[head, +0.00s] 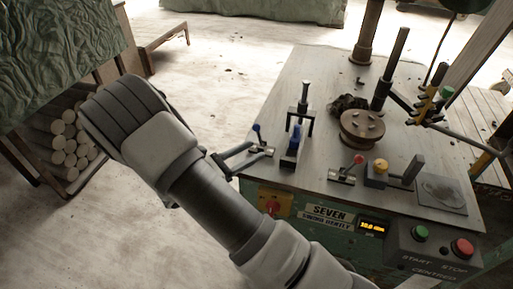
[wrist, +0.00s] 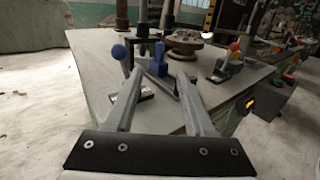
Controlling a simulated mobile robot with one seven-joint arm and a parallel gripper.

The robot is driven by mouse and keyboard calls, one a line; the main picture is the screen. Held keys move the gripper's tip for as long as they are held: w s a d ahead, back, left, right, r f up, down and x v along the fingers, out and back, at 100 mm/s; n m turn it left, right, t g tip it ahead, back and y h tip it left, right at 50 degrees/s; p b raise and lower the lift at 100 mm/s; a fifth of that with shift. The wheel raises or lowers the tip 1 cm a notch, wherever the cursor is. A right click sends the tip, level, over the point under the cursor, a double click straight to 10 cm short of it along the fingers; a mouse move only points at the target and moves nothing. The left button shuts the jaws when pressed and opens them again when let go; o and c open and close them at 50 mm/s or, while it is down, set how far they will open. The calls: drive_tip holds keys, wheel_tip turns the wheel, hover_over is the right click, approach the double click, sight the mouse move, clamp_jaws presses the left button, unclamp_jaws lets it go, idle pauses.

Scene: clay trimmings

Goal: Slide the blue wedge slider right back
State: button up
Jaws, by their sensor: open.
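The blue wedge slider (head: 290,151) stands near the left front of the machine's table top, at the foot of a dark clamp-like frame (head: 301,113). In the wrist view the blue slider (wrist: 158,60) shows beyond the fingertips, within the gap between them in the picture. My gripper (head: 256,154) is open and empty, reaching in from the left over the table's left edge, to the left of the slider. It also shows in the wrist view (wrist: 160,73). I cannot tell whether a fingertip touches anything.
A blue-knobbed lever (head: 257,129) stands close by my fingertips. A round wheel (head: 362,129) and a red-knobbed lever (head: 357,160) are to the right. A yellow knob (head: 379,167) and a control box (head: 432,245) lie farther right. Floor at left is mostly clear.

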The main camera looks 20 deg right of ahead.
drive_tip(key=shift+c, duration=1)
drive_tip(key=s+f+g, duration=0.1)
drive_tip(key=s+d+f, duration=0.1)
drive_tip(key=s, duration=0.1)
drive_tip(key=s+d+f+g, duration=0.1)
drive_tip(key=s, duration=0.1)
drive_tip(key=shift+d+n+g+p, duration=0.1)
drive_tip(key=shift+n+g+p, duration=0.2)
drive_tip(key=shift+n, duration=0.1)
clamp_jaws()
drive_tip(key=s+d+f+g+y+p, duration=0.1)
drive_tip(key=s+d+f+g, duration=0.1)
drive_tip(key=s, duration=0.3)
drive_tip(key=s+d+f+g+y+p, duration=0.1)
drive_tip(key=s+d+f+g, duration=0.15)
drive_tip(key=s, duration=0.35)
drive_tip(key=n+t+y+p, duration=0.1)
drive_tip(key=n+t+y, duration=0.2)
drive_tip(key=t, duration=0.7)
approach(295, 132)
drive_tip(key=shift+y, duration=0.3)
drive_tip(key=b+x, duration=0.1)
drive_tip(key=x, duration=0.3)
drive_tip(key=shift+w+d+f, duration=0.1)
drive_tip(key=shift+d+f, duration=0.15)
drive_tip(key=shift+w+d, duration=0.65)
drive_tip(key=shift+d, duration=0.1)
